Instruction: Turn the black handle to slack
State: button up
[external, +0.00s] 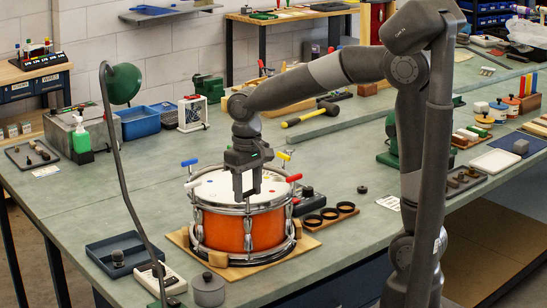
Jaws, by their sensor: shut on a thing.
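An orange drum (240,230) with a chrome rim and a pale drumhead (212,186) stands on a wooden board. Coloured handles sit around its rim: a blue one (189,162) at the back left, a yellow one (284,155) at the back right, a red one (293,178) at the right and a white one (194,183) at the left. My gripper (248,194) points down at the near side of the drumhead, its fingers close to the front rim.
A lamp's thin stem (128,190) rises left of the drum. A dark tray (122,254) and a grey round tin (208,289) lie in front. Black rings on a wooden strip (330,215) lie right of the drum. The bench behind the drum is fairly clear.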

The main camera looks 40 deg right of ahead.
jog(key=n, duration=0.5)
jog(key=shift+n, duration=0.3)
jog(key=n, duration=1.3)
jog(key=shift+n, duration=0.3)
jog(key=n, duration=1.3)
jog(key=shift+r+n, duration=0.1)
jog(key=shift+n, duration=2.5)
